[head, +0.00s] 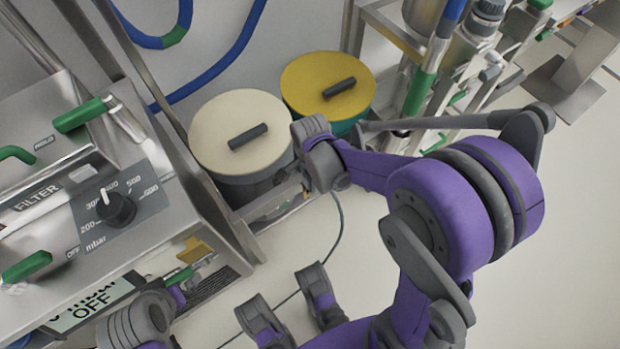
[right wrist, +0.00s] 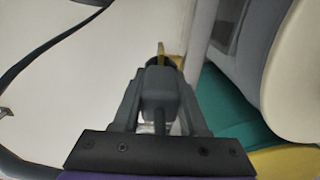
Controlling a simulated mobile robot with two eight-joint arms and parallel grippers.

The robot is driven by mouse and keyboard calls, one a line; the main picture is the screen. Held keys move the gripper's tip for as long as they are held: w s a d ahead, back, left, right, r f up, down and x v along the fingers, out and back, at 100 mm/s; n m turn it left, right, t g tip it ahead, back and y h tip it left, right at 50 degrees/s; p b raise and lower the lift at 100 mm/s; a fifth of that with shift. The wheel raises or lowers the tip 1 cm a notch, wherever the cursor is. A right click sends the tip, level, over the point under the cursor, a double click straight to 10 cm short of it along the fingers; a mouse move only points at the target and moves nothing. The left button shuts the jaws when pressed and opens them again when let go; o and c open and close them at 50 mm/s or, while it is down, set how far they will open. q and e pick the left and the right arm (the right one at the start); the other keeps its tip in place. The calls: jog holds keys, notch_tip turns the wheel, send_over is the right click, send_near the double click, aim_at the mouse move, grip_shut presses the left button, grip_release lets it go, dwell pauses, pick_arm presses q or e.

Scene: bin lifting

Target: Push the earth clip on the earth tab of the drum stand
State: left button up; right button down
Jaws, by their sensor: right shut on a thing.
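In the right wrist view my right gripper (right wrist: 160,82) is shut on the dark grey earth clip (right wrist: 160,98), whose lead leaves toward the palm. A thin yellow tab (right wrist: 160,48) stands at the clip's mouth, beside a tan part of the stand. I cannot tell whether the clip is around the tab or only in front of it. In the head view the right wrist is at the front edge of the drum stand (head: 268,212) and hides the fingers and the tab. My left gripper's fingers do not show.
A cream-lidded drum (head: 240,135) and a yellow-lidded drum (head: 327,92) stand on the frame. A steel filter cabinet (head: 150,205) with a dial is at the left. A thin dark cable (head: 337,235) runs down over the pale floor. Pipework stands at the back right.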

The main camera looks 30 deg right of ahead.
jog(key=shift+f+b, duration=0.45)
jog(key=shift+f, duration=0.25)
dwell(0.8)
jog(key=shift+c, duration=1.8)
grip_release()
jog(key=shift+r, duration=0.1)
notch_tip(320, 180, up, 11)
jog(key=p, duration=0.3)
jog(key=shift+f, duration=0.2)
